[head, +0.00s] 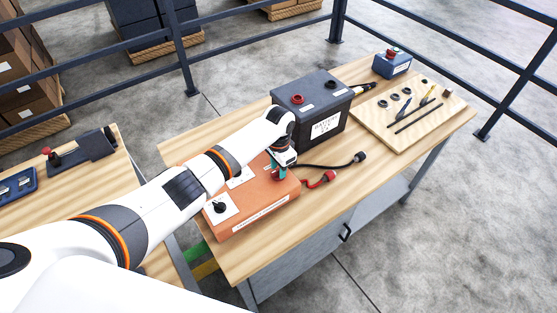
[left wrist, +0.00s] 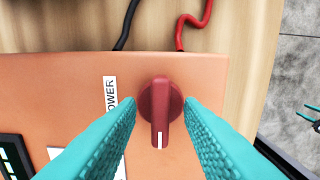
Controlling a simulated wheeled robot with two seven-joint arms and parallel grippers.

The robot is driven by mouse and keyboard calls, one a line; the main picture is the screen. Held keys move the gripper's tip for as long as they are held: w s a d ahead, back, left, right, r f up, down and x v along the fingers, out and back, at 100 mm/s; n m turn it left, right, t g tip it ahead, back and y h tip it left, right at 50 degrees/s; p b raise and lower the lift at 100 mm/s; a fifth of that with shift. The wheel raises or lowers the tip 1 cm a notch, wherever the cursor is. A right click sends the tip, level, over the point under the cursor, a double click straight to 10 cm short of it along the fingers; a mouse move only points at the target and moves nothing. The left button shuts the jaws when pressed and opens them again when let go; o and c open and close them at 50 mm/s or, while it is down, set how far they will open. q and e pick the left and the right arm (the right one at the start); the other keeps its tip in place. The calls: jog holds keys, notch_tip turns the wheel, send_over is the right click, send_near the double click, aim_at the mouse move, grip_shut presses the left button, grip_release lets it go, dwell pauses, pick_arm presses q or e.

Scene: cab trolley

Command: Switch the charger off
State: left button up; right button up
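The charger is an orange box (head: 262,208) on the wooden bench in the head view. In the left wrist view its top (left wrist: 60,75) carries a red knob (left wrist: 160,110) beside a label ending in "OWER". The knob's white mark points to the bottom of the picture. My left gripper (head: 279,172) reaches down over the charger's far right part. In the left wrist view its teal fingers (left wrist: 160,103) are open, one on each side of the knob, with narrow gaps. Two small teal tips at that view's right edge look like my right gripper (left wrist: 311,114), fingers apart.
A dark battery (head: 312,105) stands behind the charger. A red clamp (head: 318,180) and a black clamp (head: 357,158) lie on the bench with their cables. A tool board (head: 410,115) and a blue box with a red button (head: 392,65) are farther right. Railings surround the benches.

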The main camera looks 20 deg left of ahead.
aim_at(278, 169)
pick_arm(q)
notch_tip(278, 169, up, 12)
jog(key=b, duration=0.3)
jog(key=shift+f, duration=0.15)
dwell(0.4)
